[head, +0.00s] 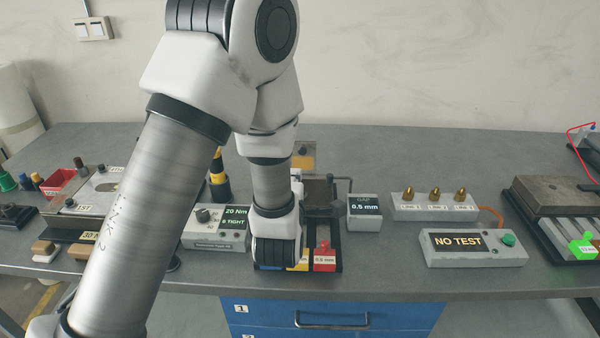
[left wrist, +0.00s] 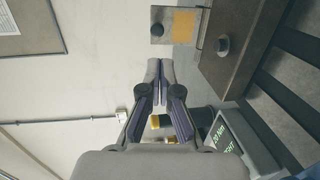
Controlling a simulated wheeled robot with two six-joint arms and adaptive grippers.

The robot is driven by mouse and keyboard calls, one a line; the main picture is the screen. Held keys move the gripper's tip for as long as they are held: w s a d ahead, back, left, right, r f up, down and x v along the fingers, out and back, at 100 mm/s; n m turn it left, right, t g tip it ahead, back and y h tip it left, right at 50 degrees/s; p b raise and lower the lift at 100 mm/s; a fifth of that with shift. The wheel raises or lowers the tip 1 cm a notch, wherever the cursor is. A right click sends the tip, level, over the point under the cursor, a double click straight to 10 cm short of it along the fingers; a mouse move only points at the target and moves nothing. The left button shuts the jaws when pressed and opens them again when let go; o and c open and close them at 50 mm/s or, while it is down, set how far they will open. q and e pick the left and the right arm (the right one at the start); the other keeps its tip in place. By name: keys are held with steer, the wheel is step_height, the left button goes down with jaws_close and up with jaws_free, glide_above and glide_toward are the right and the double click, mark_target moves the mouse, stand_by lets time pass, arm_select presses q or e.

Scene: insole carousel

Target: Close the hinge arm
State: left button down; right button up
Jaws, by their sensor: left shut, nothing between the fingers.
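My left gripper (left wrist: 160,75) shows in the left wrist view with its fingertips together and nothing between them. Beyond the tips is a light plate (left wrist: 160,27) with a yellow patch and a dark round knob; I take it for the hinge arm. It stands by a dark block (left wrist: 240,50) with a round knob on its face. The tips look close to the plate, but I cannot tell whether they touch it. In the head view the yellow-patched plate (head: 303,160) rises behind the dark block (head: 319,190). My left arm hides much of this device and the fingers there.
A gap display (head: 364,207) stands right of the device, a torque box (head: 215,228) left of it. Red (head: 324,260), yellow and blue blocks lie in front. Farther right are a NO TEST box (head: 472,246) and a strip with brass tips (head: 434,206).

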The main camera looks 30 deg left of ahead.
mark_target(301, 150)
arm_select(q)
steer(key=p+x, duration=0.1)
steer(key=x, duration=0.2)
steer(key=p+x, duration=0.1)
steer(key=x, duration=0.3)
steer(key=p+x, duration=0.1)
steer(key=x, duration=0.2)
steer(key=shift+w+r, duration=0.2)
steer(key=shift+r, duration=0.05)
arm_select(e)
step_height(301, 150, up, 4)
steer(key=shift+d+r, duration=0.1)
arm_select(q)
steer(key=shift+a+r, duration=0.1)
steer(key=shift+r, duration=0.05)
arm_select(e)
steer(key=shift+r, duration=0.15)
